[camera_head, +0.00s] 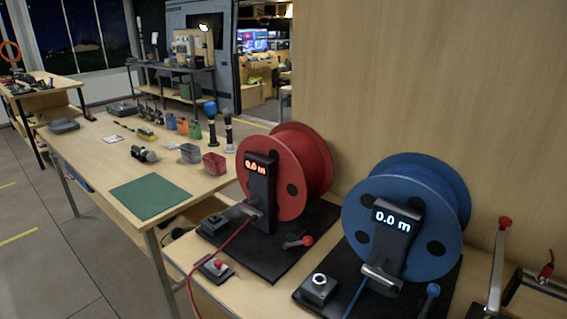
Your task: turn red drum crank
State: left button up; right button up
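The red drum (316,160) stands upright on a black base plate (265,256) on the wooden bench. Its black post (261,195) carries a display reading 0.0 m. The drum's crank (298,242), a short dark arm with a red knob, sits low at the front right of the red drum. A red cable (232,240) runs from a metal guide (250,209) down over the bench's front edge. Neither of my grippers shows in the head view.
A blue drum (448,190), also reading 0.0 m, stands close to the right, with a blue-knobbed crank (430,294). A red-button box (216,266) lies at the front left. A lever with a red knob (504,224) stands at far right. A table with a green mat (149,197) is left.

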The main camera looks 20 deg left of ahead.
aim_at(250, 208)
jog(key=i+j, duration=0.1)
jog(key=j, duration=0.75)
jog(key=i+j+z, duration=0.15)
jog(key=j, duration=0.65)
jog(key=i+j, duration=0.1)
jog(key=j, duration=0.75)
